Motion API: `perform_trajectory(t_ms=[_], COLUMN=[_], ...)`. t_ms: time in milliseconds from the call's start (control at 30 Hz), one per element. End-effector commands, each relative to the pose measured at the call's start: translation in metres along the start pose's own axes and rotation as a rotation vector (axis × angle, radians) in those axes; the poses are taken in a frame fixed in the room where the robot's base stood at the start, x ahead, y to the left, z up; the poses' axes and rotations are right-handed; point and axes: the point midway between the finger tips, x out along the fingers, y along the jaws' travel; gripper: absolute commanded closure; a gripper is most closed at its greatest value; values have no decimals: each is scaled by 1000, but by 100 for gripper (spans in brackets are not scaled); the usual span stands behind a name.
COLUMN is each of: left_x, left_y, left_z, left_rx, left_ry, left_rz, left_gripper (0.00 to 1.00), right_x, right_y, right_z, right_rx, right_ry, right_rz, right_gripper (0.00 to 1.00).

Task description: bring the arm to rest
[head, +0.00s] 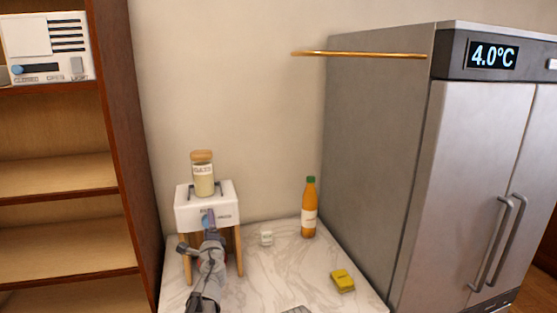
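My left arm comes in from the bottom left. Its gripper (209,233) is in front of a white box-shaped appliance (186,212) on wooden legs. The gripper end overlaps a blue part (207,219) on the appliance's front. I cannot tell whether it touches, or whether the fingers are open or shut. I see nothing held in it.
A lidded jar (203,179) stands on the appliance. The marble counter (275,270) holds a small white item (266,238), an orange bottle (309,210) and a yellow sponge-like block (342,281). A wooden shelf (60,180) stands left, a steel fridge (385,160) right.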

Motion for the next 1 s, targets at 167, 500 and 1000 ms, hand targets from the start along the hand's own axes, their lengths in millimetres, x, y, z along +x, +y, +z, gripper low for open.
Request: perform_trajectory(t_ms=[167,500,1000], left_x=[-1,-29,-34], left_y=[0,0,0], left_z=[0,1,-1], left_rx=[-2,12,12], left_ry=[0,1,-1], left_rz=[0,0,0], left_gripper=[22,22,22], right_x=[0,0,0], right_y=[0,0,0], right_z=[0,0,0], right_rx=[0,0,0], right_ry=[0,0,0], right_rz=[0,0,0], right_gripper=[0,0,0])
